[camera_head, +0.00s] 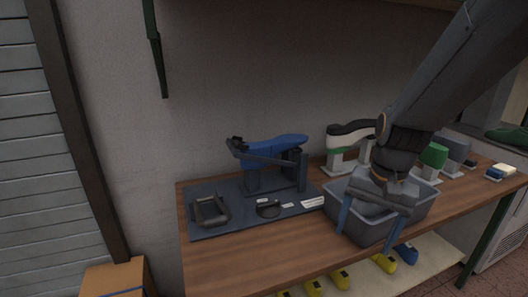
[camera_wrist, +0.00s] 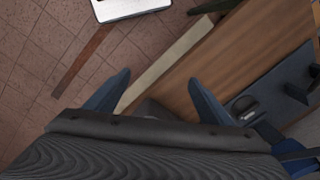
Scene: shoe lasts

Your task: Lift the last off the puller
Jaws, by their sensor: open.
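A blue last (camera_head: 275,151) lies on the dark puller (camera_head: 252,177), a frame with a long lever arm and an upright post, on the left part of the bench. My gripper (camera_head: 374,226) hangs to the right of the puller, in front of and over the grey bin. Its two blue-grey fingers are spread apart with nothing visible between them. In the wrist view my gripper (camera_wrist: 163,90) shows both fingers apart over the bench edge and floor. A little blue at that view's lower right edge may be the last; I cannot tell.
The puller stands on a dark mat (camera_head: 212,188) with a black frame-like tool (camera_head: 210,210). A grey bin (camera_head: 343,215) sits right of the mat. A white, green and black shoe form (camera_head: 345,142) stands behind it. Yellow lasts (camera_head: 340,278) lie on the lower shelf.

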